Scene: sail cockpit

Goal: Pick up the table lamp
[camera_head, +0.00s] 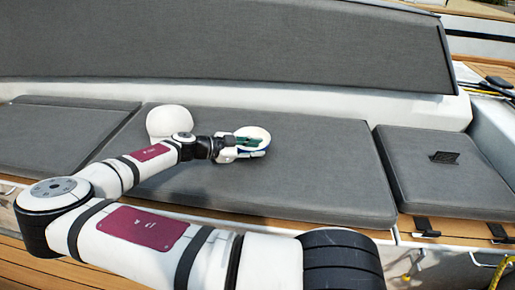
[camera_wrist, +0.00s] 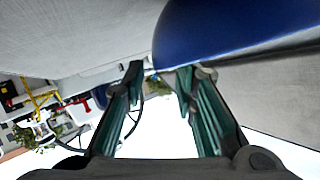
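My gripper (camera_head: 243,147) reaches over the long grey seat cushion, at a round thing with a white top and a blue underside (camera_head: 257,134). Its smooth blue curved side (camera_wrist: 225,28) fills the upper right of the wrist view, close to the tip of the right finger. My gripper (camera_wrist: 158,78) is open in the wrist view, with a clear gap between the green fingers and nothing between them. A white rounded thing (camera_head: 168,119) rests at the back of the cushion, left of my gripper. I cannot tell which of these two is the table lamp.
The long grey cushion (camera_head: 300,190) is otherwise clear. The tall grey backrest (camera_head: 220,40) stands behind it. A small dark object (camera_head: 445,157) lies on the right cushion (camera_head: 440,185). The wrist view is turned over, with the surroundings at its left.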

